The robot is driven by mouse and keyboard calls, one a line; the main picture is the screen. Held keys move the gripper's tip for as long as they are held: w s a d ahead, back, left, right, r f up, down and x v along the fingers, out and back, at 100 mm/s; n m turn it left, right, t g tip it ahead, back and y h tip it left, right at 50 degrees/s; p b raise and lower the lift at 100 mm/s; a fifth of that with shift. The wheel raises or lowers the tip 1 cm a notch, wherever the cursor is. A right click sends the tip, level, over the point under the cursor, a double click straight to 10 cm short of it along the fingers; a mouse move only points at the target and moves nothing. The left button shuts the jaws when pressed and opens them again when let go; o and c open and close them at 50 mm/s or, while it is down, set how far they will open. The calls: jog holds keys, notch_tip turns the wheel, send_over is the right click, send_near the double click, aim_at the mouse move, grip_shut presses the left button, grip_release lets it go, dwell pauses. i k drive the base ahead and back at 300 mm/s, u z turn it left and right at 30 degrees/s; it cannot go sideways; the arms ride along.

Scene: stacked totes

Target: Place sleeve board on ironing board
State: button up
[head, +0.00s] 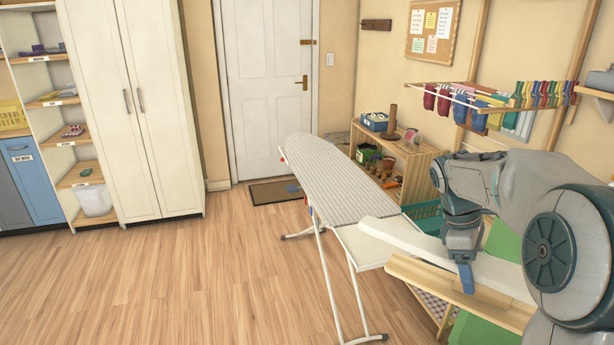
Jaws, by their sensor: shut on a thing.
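The ironing board (325,175) stands open on white legs in the middle of the head view, with a pale striped cover and its narrow end toward the door. The sleeve board (405,238) has a white padded top and a light wooden base. It is at the near, wide end of the ironing board, to the lower right. My gripper (467,278) points down and is shut on the sleeve board at its wooden base. The sleeve board covers part of the ironing board's near end, and I cannot tell whether they touch. My arm hides its right part.
A wooden shelf (410,148) with pots and boxes stands behind the ironing board. A teal basket (427,215) and green surfaces lie near my arm. A drying rack (480,100) hangs on the right wall. The wooden floor at left is clear up to the white cabinet (135,100).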

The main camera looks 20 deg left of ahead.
aim_at(330, 180)
jog(key=u, duration=0.45)
jog(key=i, duration=0.6)
jog(key=u, duration=1.15)
jog(key=i, duration=2.45)
jog(key=z, duration=1.4)
jog(key=i, duration=0.65)
jog(key=z, duration=0.6)
